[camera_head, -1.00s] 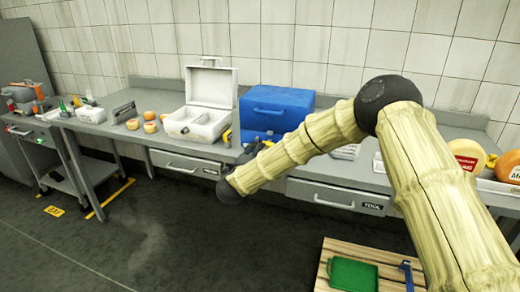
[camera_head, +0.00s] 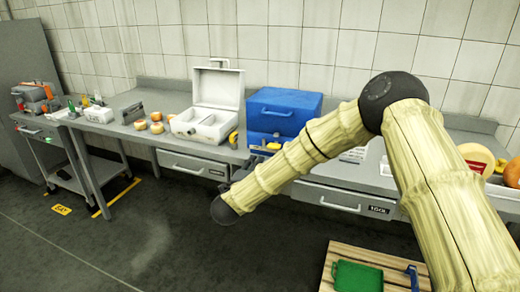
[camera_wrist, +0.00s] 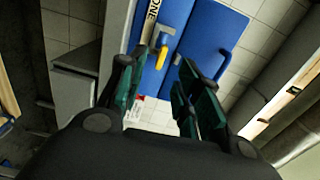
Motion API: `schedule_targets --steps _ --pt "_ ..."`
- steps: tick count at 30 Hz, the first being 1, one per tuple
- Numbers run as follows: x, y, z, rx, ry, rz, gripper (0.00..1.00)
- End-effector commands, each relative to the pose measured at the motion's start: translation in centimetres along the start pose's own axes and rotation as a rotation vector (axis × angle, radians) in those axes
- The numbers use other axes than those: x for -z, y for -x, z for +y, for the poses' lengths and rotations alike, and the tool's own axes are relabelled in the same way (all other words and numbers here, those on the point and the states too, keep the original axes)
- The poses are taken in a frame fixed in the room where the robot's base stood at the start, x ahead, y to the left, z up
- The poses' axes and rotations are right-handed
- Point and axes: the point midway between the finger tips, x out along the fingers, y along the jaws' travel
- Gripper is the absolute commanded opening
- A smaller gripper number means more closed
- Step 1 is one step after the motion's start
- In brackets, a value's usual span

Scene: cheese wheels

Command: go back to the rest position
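My gripper (camera_wrist: 158,80) shows in the wrist view with its two dark, green-padded fingers apart and nothing between them. Beyond the fingers are blue panels (camera_wrist: 208,38) with a yellow handle and a blue handle, and white wall tiles. My gripper cannot be made out clearly there.
The grey bench (camera_head: 135,97) carries an open white case (camera_head: 219,88), a blue toolbox (camera_head: 284,108) and small cheese wheels (camera_head: 157,128). A pallet (camera_head: 335,257) with a green crate (camera_head: 357,276) lies at lower right. A cart (camera_head: 45,139) stands left.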

Motion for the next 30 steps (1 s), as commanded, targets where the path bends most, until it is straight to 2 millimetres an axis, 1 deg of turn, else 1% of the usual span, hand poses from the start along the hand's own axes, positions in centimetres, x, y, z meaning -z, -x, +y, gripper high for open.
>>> schedule_targets --steps 2,5,6,8,9,11,12,14,15,17,18,20,21,23,24,26,27,29,30 --pt "0.5 0.5 2.3 -0.027 0.056 -0.034 0.34" --pt "1.5 1.7 6.6 -0.081 0.170 -0.108 0.34" --pt "2.1 2.4 8.6 -0.106 0.225 -0.144 0.34" --pt "3.1 3.6 11.8 -0.149 0.311 -0.201 0.34" --pt "3.9 4.4 13.8 -0.177 0.366 -0.238 0.34" --pt "5.1 5.8 16.7 -0.218 0.446 -0.295 0.34" --pt "6.1 6.8 18.6 -0.247 0.499 -0.332 0.34" --pt "7.6 8.4 21.3 -0.291 0.574 -0.389 0.34" --pt "8.6 9.5 23.0 -0.319 0.623 -0.426 0.34" --pt "10.3 11.3 25.5 -0.362 0.694 -0.482 0.34" --pt "11.5 12.5 27.1 -0.391 0.741 -0.521 0.34" --pt "13.4 14.4 29.3 -0.436 0.807 -0.578 0.34" --pt "14.7 15.8 30.6 -0.465 0.850 -0.617 0.34" --pt "16.7 17.9 32.5 -0.510 0.912 -0.675 0.34" --pt "18.1 19.3 33.7 -0.540 0.951 -0.715 0.34" --pt "20.3 21.5 35.4 -0.585 1.008 -0.775 0.34" --pt "21.7 23.0 36.3 -0.616 1.044 -0.816 0.34" --pt "23.9 25.3 37.5 -0.662 1.095 -0.878 0.34" --pt "25.5 26.9 38.3 -0.693 1.129 -0.919 0.34"
